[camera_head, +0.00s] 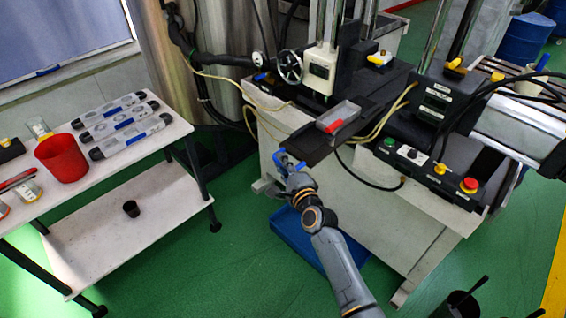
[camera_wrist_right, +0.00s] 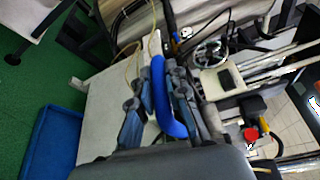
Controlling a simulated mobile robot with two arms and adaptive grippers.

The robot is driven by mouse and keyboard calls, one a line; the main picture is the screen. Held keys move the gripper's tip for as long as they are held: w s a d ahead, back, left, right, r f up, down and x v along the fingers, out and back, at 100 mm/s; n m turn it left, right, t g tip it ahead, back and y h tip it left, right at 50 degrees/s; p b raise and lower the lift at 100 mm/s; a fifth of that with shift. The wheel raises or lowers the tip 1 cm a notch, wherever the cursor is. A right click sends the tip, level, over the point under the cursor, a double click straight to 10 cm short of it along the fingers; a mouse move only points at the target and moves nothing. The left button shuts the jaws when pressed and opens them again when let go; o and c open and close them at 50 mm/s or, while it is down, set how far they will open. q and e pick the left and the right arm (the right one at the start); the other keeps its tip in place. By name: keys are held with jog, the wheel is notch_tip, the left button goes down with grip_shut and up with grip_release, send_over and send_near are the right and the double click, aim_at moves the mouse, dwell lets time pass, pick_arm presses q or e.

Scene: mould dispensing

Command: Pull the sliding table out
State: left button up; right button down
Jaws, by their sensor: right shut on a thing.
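The sliding table (camera_head: 310,150) is a dark, narrow plate that juts from the front of the machine in the head view. A grey mould tray with a red front (camera_head: 340,117) lies on it. The blue handle (camera_head: 280,157) is at the table's front end; it also shows as a curved blue bar in the right wrist view (camera_wrist_right: 160,85). My right gripper (camera_head: 291,165) is at this handle. Its fingers lie on both sides of the bar in the wrist view (camera_wrist_right: 158,100), shut on it. My left gripper is not in view.
A white bench (camera_head: 140,138) with a red cup (camera_head: 62,157) and several moulds stands at the left. A control box with buttons (camera_head: 430,168) is right of the table. A blue bin (camera_head: 310,240) lies on the floor below. Green floor between bench and machine is clear.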

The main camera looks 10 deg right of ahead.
jog(key=c, duration=1.3)
grip_release()
jog(key=shift+c, duration=0.2)
jog(key=v, duration=1.2)
jog(key=shift+f, duration=0.1)
jog(key=s+d+f+n+g+h, duration=0.1)
jog(key=s+f+n+g, duration=0.3)
jog(key=f, duration=0.7)
jog(key=s+d+f+n+g, duration=0.1)
jog(key=s+f+n, duration=0.1)
jog(key=s+f, duration=0.6)
jog(key=s+d+f+n+g+h, duration=0.1)
jog(key=s+f+n+g, duration=0.15)
jog(key=f, duration=1.05)
jog(key=s+d+f+n+g+h, duration=0.1)
jog(key=s+d+f+n+g, duration=0.1)
jog(key=s+f, duration=0.4)
jog(key=s+d+f+n+g, duration=0.3)
jog(key=s+d+f+n, duration=0.1)
jog(key=s, duration=1.2)
jog(key=s+d+f+n+g+h, duration=0.1)
jog(key=s+d+f+n+g, duration=0.2)
jog(key=s+f, duration=0.5)
jog(key=s+d+n, duration=0.1)
jog(key=s+n, duration=0.1)
jog(key=s, duration=0.1)
jog(key=shift+h, duration=0.3)
